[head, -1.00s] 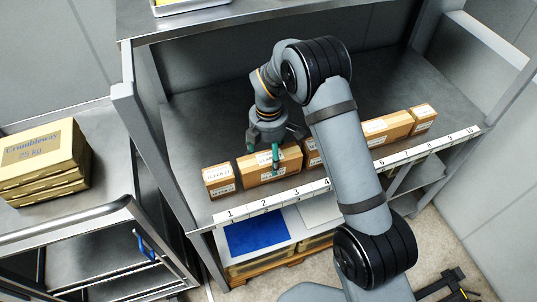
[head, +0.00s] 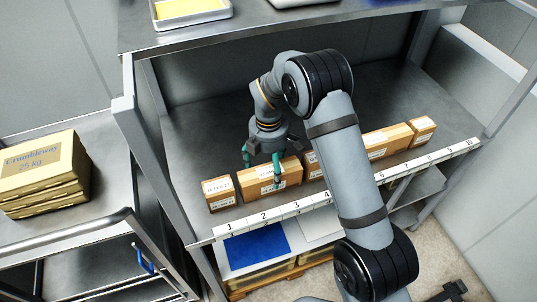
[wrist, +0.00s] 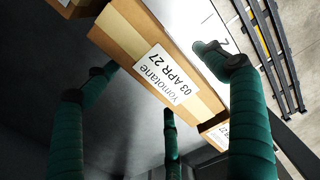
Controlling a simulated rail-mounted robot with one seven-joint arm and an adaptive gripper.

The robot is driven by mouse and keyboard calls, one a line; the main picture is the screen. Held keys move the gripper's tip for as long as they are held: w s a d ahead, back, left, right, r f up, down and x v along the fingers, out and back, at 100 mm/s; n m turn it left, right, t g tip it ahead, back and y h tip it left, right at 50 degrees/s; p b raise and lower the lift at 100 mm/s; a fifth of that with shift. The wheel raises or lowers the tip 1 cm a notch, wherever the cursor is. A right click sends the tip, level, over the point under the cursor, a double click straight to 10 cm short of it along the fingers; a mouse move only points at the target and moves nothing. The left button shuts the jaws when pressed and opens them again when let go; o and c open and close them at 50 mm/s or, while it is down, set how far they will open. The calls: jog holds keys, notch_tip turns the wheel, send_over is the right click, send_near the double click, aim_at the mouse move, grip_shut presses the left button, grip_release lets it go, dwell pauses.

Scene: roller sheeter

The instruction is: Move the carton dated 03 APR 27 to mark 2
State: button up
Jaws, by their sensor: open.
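The carton dated 03 APR 27 (wrist: 150,55) fills the upper middle of the wrist view, its white label reading "Yamotane 03 APR 27". I take it to be the long brown carton (head: 255,192) behind marks 2 and 3 in the head view, where its print is too small to read. My gripper (head: 262,169) is open, its green fingers over this carton. In the wrist view its fingers (wrist: 160,62) show on both sides of the carton, with a third finger below; contact cannot be told. The white number strip (head: 280,211) carries mark 2 along the shelf's front edge.
A small carton (head: 219,195) stands just left, behind mark 1. Several cartons (head: 388,138) continue right, partly hidden by my arm. The grey shelf (head: 195,135) is bare behind the row. An upper shelf (head: 260,33) with a tray (head: 190,10) hangs above; a post (head: 145,150) stands left.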

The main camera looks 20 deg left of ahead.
notch_tip(320, 180, up, 11)
dwell(0.3)
notch_tip(320, 180, down, 12)
jog(key=shift+f, duration=0.1)
notch_tip(320, 180, up, 3)
jog(key=shift+f, duration=0.15)
jog(key=shift+r, duration=0.35)
dwell(0.3)
